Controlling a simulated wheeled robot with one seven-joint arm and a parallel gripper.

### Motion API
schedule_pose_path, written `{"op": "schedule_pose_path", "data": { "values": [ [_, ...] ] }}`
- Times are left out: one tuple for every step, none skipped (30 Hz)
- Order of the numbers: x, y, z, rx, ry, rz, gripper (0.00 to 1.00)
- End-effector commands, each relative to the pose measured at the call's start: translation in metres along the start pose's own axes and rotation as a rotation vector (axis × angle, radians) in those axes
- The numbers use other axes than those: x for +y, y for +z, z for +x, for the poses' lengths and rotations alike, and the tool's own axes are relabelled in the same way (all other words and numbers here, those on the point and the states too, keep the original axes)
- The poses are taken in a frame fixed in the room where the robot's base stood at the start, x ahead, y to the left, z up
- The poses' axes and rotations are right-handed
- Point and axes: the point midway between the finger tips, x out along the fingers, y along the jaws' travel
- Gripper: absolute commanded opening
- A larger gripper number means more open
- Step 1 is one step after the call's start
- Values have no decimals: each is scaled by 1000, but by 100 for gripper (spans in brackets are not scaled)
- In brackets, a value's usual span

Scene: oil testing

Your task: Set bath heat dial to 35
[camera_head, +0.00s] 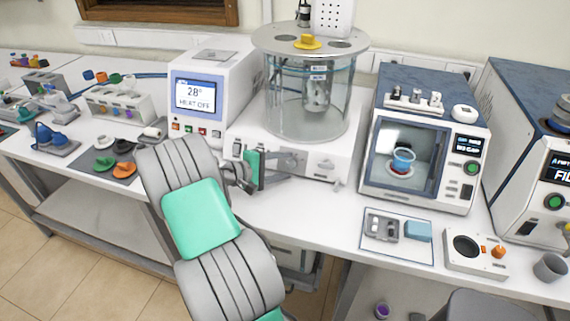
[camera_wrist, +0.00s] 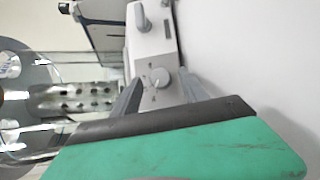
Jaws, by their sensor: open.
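The bath is a glass cylinder (camera_head: 300,100) on a white base (camera_head: 350,135), under a round lid with a yellow cap. The display unit (camera_head: 194,97) beside it reads 28° and HEAT OFF. My gripper (camera_head: 292,162) is in front of the base, pointing right, with its fingers apart and nothing held. In the wrist view, a round pale dial (camera_wrist: 160,77) with a small mark shows between the two fingertips (camera_wrist: 160,88). I cannot read any scale on it, nor tell whether the fingers touch it. Another knob-like part (camera_wrist: 142,18) shows beyond it.
A boxy tester (camera_head: 418,185) with a glass window stands right of the bath, and another machine (camera_head: 528,190) beyond it. A small tray (camera_head: 372,250) lies in front of the tester. Colored caps on a dark mat (camera_head: 120,178) lie left.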

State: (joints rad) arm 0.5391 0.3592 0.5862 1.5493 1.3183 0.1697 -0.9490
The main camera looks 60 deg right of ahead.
Motion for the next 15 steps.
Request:
{"op": "schedule_pose_path", "data": {
  "values": [
    [1,1,5,-2,-1,1,52],
    [0,0,7,-1,0,1,52],
    [0,0,9,0,0,1,52],
    [0,0,10,0,0,1,52],
    [0,0,10,1,0,1,52],
    [0,0,10,1,0,1,52],
    [0,0,10,1,0,1,52],
    [0,0,10,1,0,1,52],
    [0,0,10,1,0,1,52],
    [0,0,10,1,0,1,52],
    [0,0,10,1,0,2,49],
    [0,0,10,1,0,2,46],
    [0,0,10,1,0,2,43],
    [0,0,10,1,0,2,41],
    [0,0,10,1,0,2,38]
  ]
}}
